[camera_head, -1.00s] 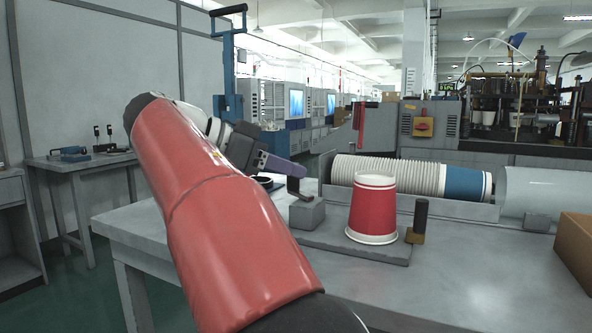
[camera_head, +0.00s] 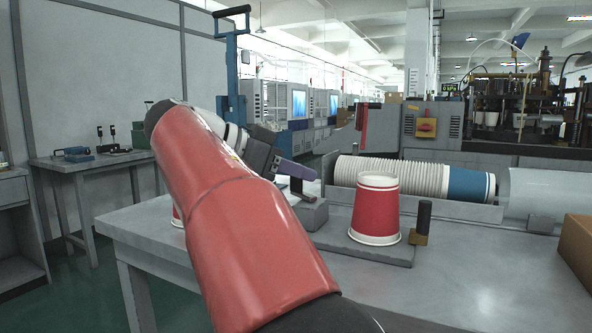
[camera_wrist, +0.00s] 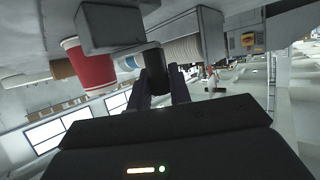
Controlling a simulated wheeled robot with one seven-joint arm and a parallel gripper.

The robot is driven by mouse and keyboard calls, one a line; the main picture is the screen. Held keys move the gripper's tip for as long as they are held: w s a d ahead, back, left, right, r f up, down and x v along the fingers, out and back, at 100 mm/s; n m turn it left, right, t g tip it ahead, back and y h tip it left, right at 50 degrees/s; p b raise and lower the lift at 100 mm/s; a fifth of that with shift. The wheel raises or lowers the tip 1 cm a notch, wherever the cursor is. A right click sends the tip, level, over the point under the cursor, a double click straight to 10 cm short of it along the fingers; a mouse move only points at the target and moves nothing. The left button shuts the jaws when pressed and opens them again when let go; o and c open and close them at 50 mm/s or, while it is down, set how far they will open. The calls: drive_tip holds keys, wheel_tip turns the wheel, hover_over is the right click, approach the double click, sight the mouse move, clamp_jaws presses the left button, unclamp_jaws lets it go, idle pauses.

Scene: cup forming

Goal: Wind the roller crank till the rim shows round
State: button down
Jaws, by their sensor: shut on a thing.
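A red paper cup (camera_head: 376,208) with white bands stands upside down, wide rim low, on a grey base plate (camera_head: 345,244). Its white lower rim looks thick and even on the side facing me; the far side is hidden. A grey block (camera_head: 310,213) stands at the left of the plate, and a black roller (camera_head: 422,218) on a brass-brown foot is close at the cup's right. In the wrist view my gripper (camera_wrist: 163,84) is shut on the dark crank handle (camera_wrist: 154,60) by the grey block. In the head view my gripper (camera_head: 299,184) is behind that block, partly hidden.
A long row of nested white cups (camera_head: 400,176) lies in a grey trough behind the fixture. A cardboard box (camera_head: 577,248) stands at the right edge. Another red thing (camera_head: 177,216) peeps out left of my arm. The front right tabletop is clear.

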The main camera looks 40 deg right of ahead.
drive_tip(key=m+g+y, duration=0.1)
drive_tip(key=m+g, duration=0.1)
drive_tip(key=d+m+g+y+p, duration=0.1)
drive_tip(key=m+g, duration=0.1)
drive_tip(key=shift+s+d, duration=0.1)
drive_tip(key=shift+d, duration=0.05)
drive_tip(key=shift+s+d+m+g+y, duration=0.2)
drive_tip(key=shift+d+m+g+y, duration=0.05)
drive_tip(key=shift+m+g+y, duration=0.55)
drive_tip(key=shift+s+d+m+g+y, duration=0.15)
drive_tip(key=shift+d+m+g+y, duration=0.1)
drive_tip(key=shift+m+g+y, duration=0.55)
drive_tip(key=c, duration=1.3)
unclamp_jaws()
drive_tip(key=shift+r, duration=0.1)
